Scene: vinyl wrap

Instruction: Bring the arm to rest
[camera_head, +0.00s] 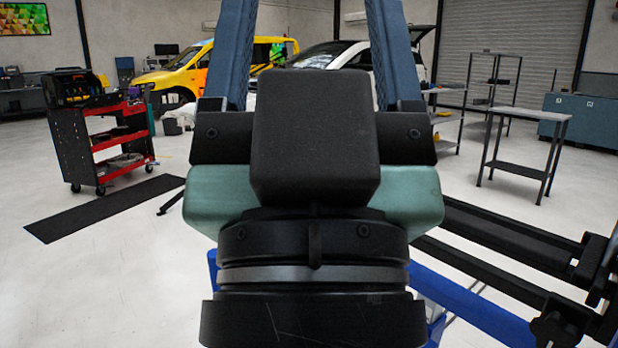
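My gripper (312,30) fills the middle of the head view, seen from behind and close up. It has a black round wrist, a green-grey body and a black block on top. Its two blue-grey fingers stand wide apart and run up out of the top edge, so their tips are cut off. Between the fingers I see only the distant room, and nothing held shows. The rest of my arm is mostly out of view.
A black and red tool cart (100,140) stands at left by a dark floor mat (105,207). A yellow van (190,75) and a white car (335,56) are behind. A metal table (525,115) stands at right. Blue and black bars (490,315) lie close at lower right.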

